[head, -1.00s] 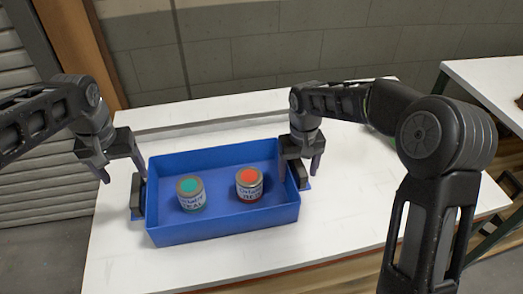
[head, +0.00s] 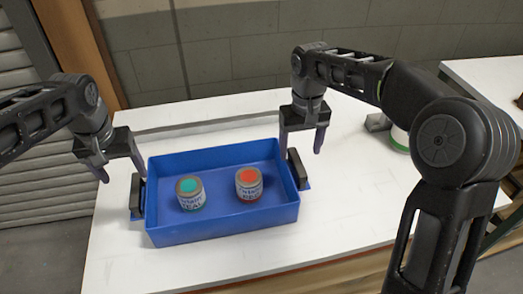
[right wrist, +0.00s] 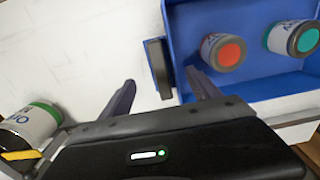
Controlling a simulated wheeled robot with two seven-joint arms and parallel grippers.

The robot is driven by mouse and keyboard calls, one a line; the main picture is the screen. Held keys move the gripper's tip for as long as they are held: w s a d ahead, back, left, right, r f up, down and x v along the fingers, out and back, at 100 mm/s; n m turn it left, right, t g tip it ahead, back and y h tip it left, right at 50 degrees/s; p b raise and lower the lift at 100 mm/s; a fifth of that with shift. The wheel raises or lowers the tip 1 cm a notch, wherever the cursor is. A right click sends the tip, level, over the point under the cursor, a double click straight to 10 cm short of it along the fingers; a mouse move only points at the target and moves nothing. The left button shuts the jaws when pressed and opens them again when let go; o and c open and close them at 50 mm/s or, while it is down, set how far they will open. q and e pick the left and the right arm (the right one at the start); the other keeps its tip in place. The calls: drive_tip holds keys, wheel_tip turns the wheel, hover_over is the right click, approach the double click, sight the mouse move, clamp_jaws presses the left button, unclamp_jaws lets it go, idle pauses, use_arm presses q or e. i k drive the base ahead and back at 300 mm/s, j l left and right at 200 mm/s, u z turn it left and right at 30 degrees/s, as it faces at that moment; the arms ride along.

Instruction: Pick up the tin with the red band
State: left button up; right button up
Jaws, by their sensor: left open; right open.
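The tin with the red band (head: 249,184) stands upright in the right part of a blue tray (head: 222,229). Its top is orange-red. It also shows in the right wrist view (right wrist: 224,52). A tin with a teal top (head: 191,193) stands to its left in the same tray. My right gripper (head: 302,146) is open and empty, above and behind the tray's right end, apart from the tin. My left gripper (head: 121,176) is open and empty beside the tray's left end, near the black handle there.
The tray has black handles at its left (head: 137,196) and right (head: 296,169) ends. A white tin with a green band (right wrist: 35,122) lies or stands outside the tray, partly hidden by my arm in the head view.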

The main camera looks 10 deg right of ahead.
sight(248, 180)
drive_tip(key=k, duration=1)
